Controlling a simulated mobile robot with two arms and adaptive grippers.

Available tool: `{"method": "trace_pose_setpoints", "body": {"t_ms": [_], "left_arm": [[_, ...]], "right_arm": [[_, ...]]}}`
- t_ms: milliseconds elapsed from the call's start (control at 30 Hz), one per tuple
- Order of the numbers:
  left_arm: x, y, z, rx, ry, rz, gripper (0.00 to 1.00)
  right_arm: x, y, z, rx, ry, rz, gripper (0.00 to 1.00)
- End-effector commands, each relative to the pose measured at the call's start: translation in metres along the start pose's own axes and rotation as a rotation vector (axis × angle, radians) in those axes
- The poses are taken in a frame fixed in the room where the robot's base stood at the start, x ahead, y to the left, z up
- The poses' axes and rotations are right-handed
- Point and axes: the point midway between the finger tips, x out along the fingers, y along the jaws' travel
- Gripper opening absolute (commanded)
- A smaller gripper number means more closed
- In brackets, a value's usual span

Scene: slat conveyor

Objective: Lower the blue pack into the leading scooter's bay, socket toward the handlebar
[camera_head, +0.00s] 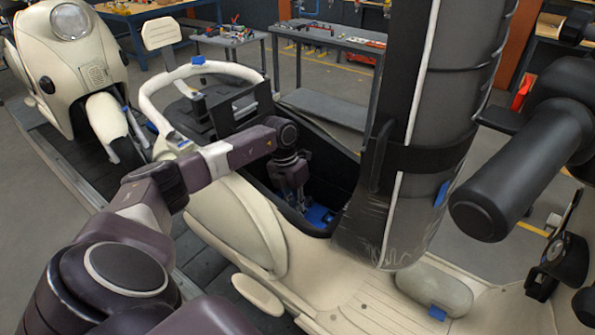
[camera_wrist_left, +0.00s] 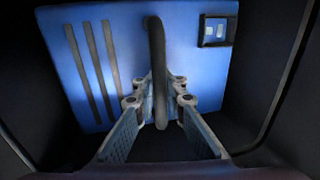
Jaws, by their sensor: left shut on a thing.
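The cream scooter (camera_head: 320,290) in front of me has an open dark bay (camera_head: 330,158) under its tall raised seat (camera_head: 430,120). My left gripper (camera_head: 298,195) reaches down into this bay. It is shut on the dark handle (camera_wrist_left: 157,60) of the blue pack (camera_wrist_left: 135,45). The pack's top shows low in the bay in the head view (camera_head: 318,215), partly hidden by my arm. In the left wrist view, three dark stripes run at the pack's left, and the dark socket (camera_wrist_left: 217,30) is at its upper right. I cannot tell whether the pack touches the bay floor. My right gripper is out of view.
The bay's dark walls stand close around my left gripper. Black handlebar grips (camera_head: 520,155) stand at the right. A second cream scooter (camera_head: 70,75) is behind at the left on the slat conveyor (camera_head: 70,165). Grey work tables (camera_head: 330,38) with parts are at the back.

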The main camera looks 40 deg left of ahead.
Motion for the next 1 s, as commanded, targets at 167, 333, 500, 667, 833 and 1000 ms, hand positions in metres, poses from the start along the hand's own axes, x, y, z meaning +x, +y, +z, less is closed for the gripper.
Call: {"method": "trace_pose_setpoints", "body": {"t_ms": [167,333,500,667,833,1000], "left_arm": [[0.001,0.000,0.002,0.001,-0.007,-0.003,0.00],[0.004,0.001,0.002,0.001,-0.007,-0.003,0.00],[0.009,0.001,0.001,0.001,-0.004,-0.003,0.00],[0.011,0.001,0.000,0.001,0.000,-0.003,0.00],[0.013,0.001,-0.001,0.002,0.004,-0.004,0.11],[0.014,0.001,-0.002,0.002,0.005,-0.003,0.30]], "right_arm": [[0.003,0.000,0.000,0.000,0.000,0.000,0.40],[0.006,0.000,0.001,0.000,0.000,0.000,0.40],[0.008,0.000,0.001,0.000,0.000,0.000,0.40],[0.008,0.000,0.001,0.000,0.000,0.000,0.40],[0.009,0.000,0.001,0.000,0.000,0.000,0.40],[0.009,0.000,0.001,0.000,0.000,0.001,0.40]]}}
